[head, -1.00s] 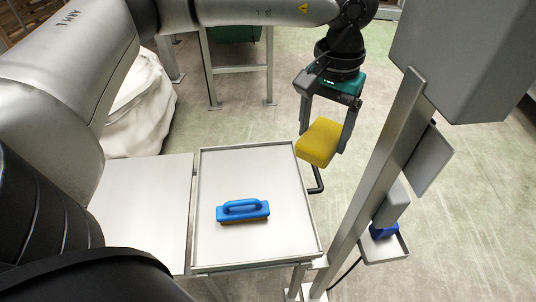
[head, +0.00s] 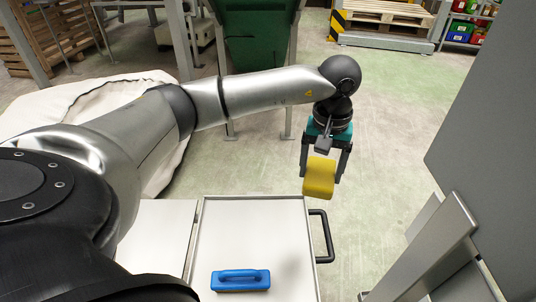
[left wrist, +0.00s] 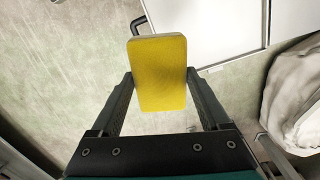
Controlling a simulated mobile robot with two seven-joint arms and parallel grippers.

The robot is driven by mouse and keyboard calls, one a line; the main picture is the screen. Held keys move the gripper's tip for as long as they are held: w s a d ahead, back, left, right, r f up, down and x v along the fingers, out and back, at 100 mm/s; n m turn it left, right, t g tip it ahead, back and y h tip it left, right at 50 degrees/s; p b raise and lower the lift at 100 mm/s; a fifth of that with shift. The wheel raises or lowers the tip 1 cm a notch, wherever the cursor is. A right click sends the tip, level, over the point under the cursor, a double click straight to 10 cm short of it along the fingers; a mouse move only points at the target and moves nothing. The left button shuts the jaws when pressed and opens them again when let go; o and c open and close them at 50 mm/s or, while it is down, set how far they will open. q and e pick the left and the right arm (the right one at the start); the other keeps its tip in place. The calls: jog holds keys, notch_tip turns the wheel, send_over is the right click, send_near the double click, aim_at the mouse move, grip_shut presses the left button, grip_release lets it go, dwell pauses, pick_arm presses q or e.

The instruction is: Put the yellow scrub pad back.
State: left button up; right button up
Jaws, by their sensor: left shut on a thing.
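The yellow scrub pad (head: 319,177) is held between the fingers of my left gripper (head: 324,172), in the air just beyond the far right corner of the white tray table (head: 215,235). The pad touches nothing else that I can see. My right gripper is not in view.
A blue handled brush (head: 240,281) lies on the tray table. A black handle (head: 323,236) sticks out from the table's right side. A grey panel with a metal post (head: 440,245) stands at the right. Open floor (head: 390,140) lies beyond the gripper.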

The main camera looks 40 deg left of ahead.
pick_arm(q)
jog(key=s+a+f+n+p, duration=0.1)
jog(key=s+a+f+n, duration=0.15)
jog(key=a, duration=0.35)
jog(key=s+a+f+n, duration=0.1)
jog(key=a+f+n, duration=0.25)
jog(key=a, duration=0.25)
jog(key=shift+m, duration=0.5)
jog(key=f+b, duration=0.5)
jog(key=f, duration=1)
jog(key=shift+d+b, duration=0.2)
jog(key=shift+b, duration=0.1)
jog(key=shift+f, duration=0.7)
notch_tip(320, 180, down, 2)
jog(key=shift+f+b, duration=0.2)
jog(key=shift+b, duration=0.6)
jog(key=shift+f, duration=0.5)
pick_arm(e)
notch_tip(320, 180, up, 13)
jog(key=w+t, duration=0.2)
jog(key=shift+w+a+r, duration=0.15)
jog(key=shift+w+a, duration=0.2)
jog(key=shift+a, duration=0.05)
